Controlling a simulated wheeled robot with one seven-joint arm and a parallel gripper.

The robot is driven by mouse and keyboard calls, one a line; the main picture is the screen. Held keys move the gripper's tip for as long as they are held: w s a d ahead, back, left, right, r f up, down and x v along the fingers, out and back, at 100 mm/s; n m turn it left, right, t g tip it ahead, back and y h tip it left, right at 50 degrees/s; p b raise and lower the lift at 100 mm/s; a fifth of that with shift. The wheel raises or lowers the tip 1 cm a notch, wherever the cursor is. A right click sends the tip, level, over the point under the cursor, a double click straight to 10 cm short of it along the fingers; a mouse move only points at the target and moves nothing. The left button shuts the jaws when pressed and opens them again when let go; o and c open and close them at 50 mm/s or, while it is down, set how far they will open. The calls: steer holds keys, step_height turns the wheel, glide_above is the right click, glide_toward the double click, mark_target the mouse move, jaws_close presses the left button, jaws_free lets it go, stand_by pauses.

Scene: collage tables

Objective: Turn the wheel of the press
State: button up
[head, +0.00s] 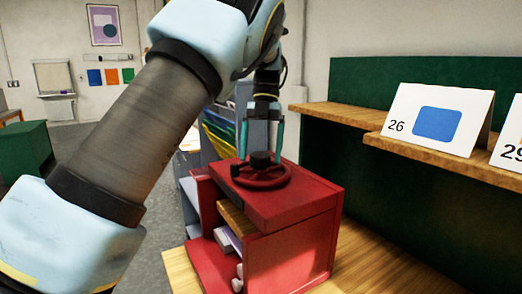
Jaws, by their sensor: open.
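The red press (292,240) stands on a wooden table, with an open front side showing a wooden plate and pale items inside. Its dark red wheel (262,178) lies flat on top, with a dark hub and a small black knob. My gripper (261,152) is above and behind the wheel, pointing down, with its teal fingers apart on either side of the hub as seen here. I cannot tell whether the fingers touch the wheel. My arm crosses the left and middle of the view.
Wooden shelves (340,115) with a card marked 26 (432,122) stand to the right against a green panel (345,75). A rack with colored folders (217,140) is behind the press. Bare tabletop (375,262) lies right of the press. A green box (22,150) stands far left.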

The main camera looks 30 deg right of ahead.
steer(key=v, duration=0.7)
steer(key=shift+r+b, duration=0.25)
steer(key=shift+b, duration=0.1)
steer(key=shift+w, duration=0.15)
steer(key=w+a+f+m, duration=0.1)
steer(key=w+a, duration=0.1)
steer(key=a, duration=0.1)
steer(key=w+a+f+m+h, duration=0.1)
steer(key=w+a+f, duration=0.1)
steer(key=w+a, duration=0.1)
steer(key=w+a+f+m+h+b, duration=0.1)
steer(key=w+a+f, duration=0.1)
steer(key=a, duration=0.2)
steer(key=shift+w+a+f+m, duration=0.1)
steer(key=shift+w+a+m, duration=0.1)
steer(key=shift+w+m, duration=0.15)
steer(key=s+a+f+m+t+h+b, duration=0.1)
steer(key=a+f+m, duration=0.6)
steer(key=a, duration=0.5)
steer(key=s+a+f+m+t+h+b, duration=0.1)
steer(key=s+a+f+m+t+b, duration=0.1)
steer(key=a+f+m, duration=0.7)
steer(key=s+a+f+m+t, duration=0.2)
steer(key=s+a+f+m, duration=0.2)
steer(key=s+a+m, duration=0.4)
steer(key=shift+s+a+f+m+y+b, duration=0.15)
steer(key=shift+s+a+m+y+b, duration=0.2)
steer(key=shift+s+a, duration=0.5)
